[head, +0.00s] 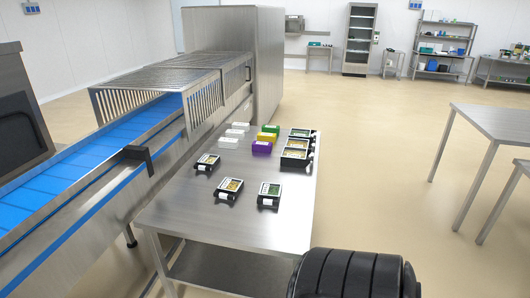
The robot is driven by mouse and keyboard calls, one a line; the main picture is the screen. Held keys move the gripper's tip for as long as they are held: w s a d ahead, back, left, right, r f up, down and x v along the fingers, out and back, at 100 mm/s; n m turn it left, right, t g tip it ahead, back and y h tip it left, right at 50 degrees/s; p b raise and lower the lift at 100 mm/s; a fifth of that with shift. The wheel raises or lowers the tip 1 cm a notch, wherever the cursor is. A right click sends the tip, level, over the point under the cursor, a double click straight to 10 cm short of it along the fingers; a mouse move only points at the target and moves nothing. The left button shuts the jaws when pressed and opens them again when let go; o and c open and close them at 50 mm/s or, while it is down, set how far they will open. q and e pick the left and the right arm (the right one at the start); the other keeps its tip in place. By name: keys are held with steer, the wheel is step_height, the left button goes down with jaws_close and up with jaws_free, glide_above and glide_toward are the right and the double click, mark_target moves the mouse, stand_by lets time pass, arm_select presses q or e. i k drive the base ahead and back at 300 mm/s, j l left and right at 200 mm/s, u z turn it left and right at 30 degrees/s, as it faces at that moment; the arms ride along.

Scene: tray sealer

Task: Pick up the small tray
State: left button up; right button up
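Three small black trays with labels stand apart on the steel table (213,222). One small tray (207,161) is at the left, one with yellowish contents (230,188) is at the front middle, and one with green contents (270,193) is to its right. Larger black trays (294,158) stand in a row along the table's right edge, further back. I cannot tell which small tray the task means. Neither of my grippers shows in the head view.
White boxes (228,142) and a purple box (261,146), yellow box (266,137) and green box (271,128) stand behind the small trays. A blue conveyor (80,160) runs along the left. The table's front is clear. Open floor lies right, before another steel table (495,122).

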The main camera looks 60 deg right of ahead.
mark_target(230, 189)
steer(key=l+z, duration=0.15)
steer(key=z, duration=0.25)
steer(key=l+z, duration=0.15)
steer(key=z, duration=0.2)
steer(key=i+l+z, duration=0.1)
steer(key=z, duration=0.3)
steer(key=i+l+z, duration=0.1)
steer(key=z, duration=0.3)
steer(key=i+l, duration=0.4)
